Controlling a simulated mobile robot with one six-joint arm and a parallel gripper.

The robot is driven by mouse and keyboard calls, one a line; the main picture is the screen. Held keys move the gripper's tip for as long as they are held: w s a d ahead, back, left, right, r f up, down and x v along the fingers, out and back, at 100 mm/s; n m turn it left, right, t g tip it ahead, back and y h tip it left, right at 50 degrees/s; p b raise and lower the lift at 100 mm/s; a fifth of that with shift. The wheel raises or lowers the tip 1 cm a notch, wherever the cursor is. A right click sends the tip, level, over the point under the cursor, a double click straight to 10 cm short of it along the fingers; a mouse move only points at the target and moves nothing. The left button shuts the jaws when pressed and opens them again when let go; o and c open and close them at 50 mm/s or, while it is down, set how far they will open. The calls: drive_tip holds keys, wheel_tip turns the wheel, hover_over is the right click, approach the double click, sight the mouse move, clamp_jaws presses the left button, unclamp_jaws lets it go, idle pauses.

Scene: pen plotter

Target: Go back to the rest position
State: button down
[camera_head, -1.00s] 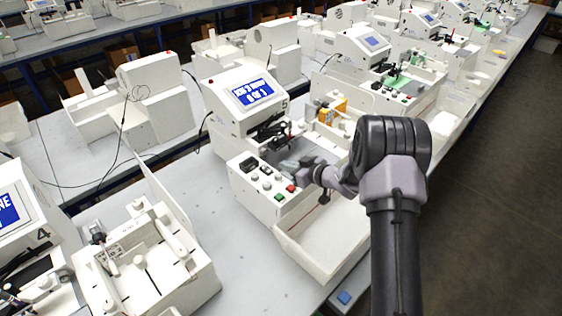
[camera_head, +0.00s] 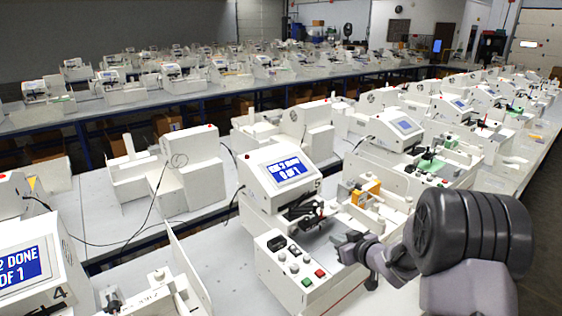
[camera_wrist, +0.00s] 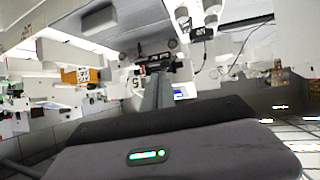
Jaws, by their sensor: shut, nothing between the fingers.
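My gripper (camera_head: 348,247) is shut and empty. It hovers close to the right side of the control panel of a white pen plotter (camera_head: 262,205), above or beside its red and green buttons (camera_head: 313,277). I cannot tell the exact gap. My dark wrist and arm fill the lower right of the head view. In the wrist view my closed fingers (camera_wrist: 158,92) point away from the camera toward the white machines, which appear upside down. The plotter's blue screen (camera_head: 289,170) shows white text containing "DONE".
Another plotter with a lit screen (camera_head: 22,265) stands at the lower left. An orange box (camera_head: 366,198) sits behind my gripper. More plotters line the benches behind and to the right. Dark floor (camera_head: 540,265) shows at the right edge.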

drive_tip(key=s+r+m+g+h+b, duration=0.1)
drive_tip(key=s+r+m+h+b, duration=0.25)
drive_tip(key=s, duration=0.55)
drive_tip(key=s+r+m+g+h+b, duration=0.1)
drive_tip(key=s+r+m+h+b, duration=0.15)
drive_tip(key=s+r+b, duration=0.4)
drive_tip(key=s+a+f+m+g+y, duration=0.1)
drive_tip(key=s+a+f, duration=0.1)
drive_tip(key=s, duration=0.6)
drive_tip(key=s+a+f+m+g+y+b, duration=0.1)
drive_tip(key=s+a+f, duration=0.2)
drive_tip(key=s+a, duration=0.2)
drive_tip(key=s+a+f+m+g+y, duration=0.1)
drive_tip(key=s+a, duration=0.3)
drive_tip(key=s, duration=0.7)
drive_tip(key=shift+s+a+f+g+y+b, duration=0.15)
drive_tip(key=shift+s+f+g+y+b, duration=0.2)
drive_tip(key=shift+f+g+y, duration=0.4)
